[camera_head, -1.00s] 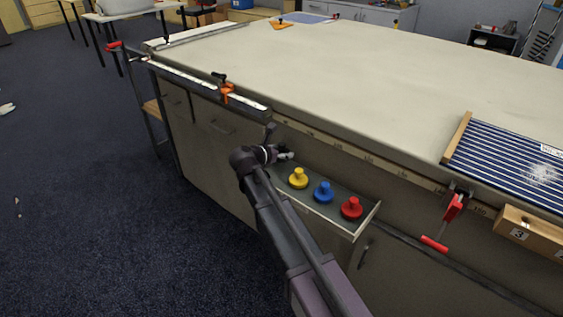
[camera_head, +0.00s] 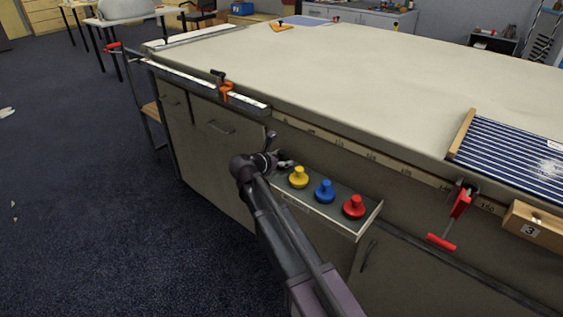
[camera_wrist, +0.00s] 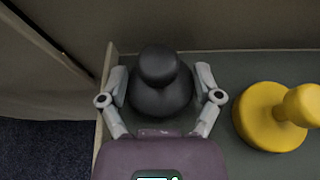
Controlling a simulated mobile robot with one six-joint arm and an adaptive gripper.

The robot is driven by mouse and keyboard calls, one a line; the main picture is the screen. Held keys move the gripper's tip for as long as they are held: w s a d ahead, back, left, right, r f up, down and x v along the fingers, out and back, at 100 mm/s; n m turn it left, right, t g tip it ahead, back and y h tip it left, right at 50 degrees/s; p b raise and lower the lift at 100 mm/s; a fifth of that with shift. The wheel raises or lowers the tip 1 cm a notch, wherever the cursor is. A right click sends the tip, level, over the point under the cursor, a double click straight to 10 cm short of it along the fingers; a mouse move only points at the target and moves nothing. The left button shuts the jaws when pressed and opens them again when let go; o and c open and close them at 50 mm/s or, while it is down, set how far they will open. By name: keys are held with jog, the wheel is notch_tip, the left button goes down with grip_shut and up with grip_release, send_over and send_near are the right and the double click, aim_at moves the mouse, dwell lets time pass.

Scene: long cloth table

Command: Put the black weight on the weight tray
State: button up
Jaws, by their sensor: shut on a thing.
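The black weight (camera_wrist: 160,85), with a round knob on a wide base, is between the two fingers of my gripper (camera_wrist: 160,102) in the wrist view. My gripper is shut on it. The weight is over the left end of the weight tray (camera_wrist: 222,70); I cannot tell whether its base touches the tray. In the head view my gripper (camera_head: 284,164) is at the left end of the tray (camera_head: 367,221), and the black weight is hard to make out there.
A yellow weight (camera_head: 299,178) stands on the tray just right of my gripper, also in the wrist view (camera_wrist: 268,125). A blue weight (camera_head: 324,192) and a red weight (camera_head: 353,208) stand farther right. A red clamp (camera_head: 459,205) hangs on the table edge (camera_head: 350,139).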

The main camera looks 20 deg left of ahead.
jog(key=shift+f, duration=0.1)
jog(key=o, duration=1.1)
jog(key=shift+s+a+r+p, duration=0.2)
jog(key=shift+s+r+p, duration=0.1)
jog(key=shift+s+r, duration=0.2)
jog(key=p+v, duration=0.3)
jog(key=v, duration=0.6)
jog(key=shift+p+v, duration=0.5)
jog(key=shift+v, duration=0.4)
jog(key=shift+a+f, duration=0.1)
jog(key=shift+f, duration=0.05)
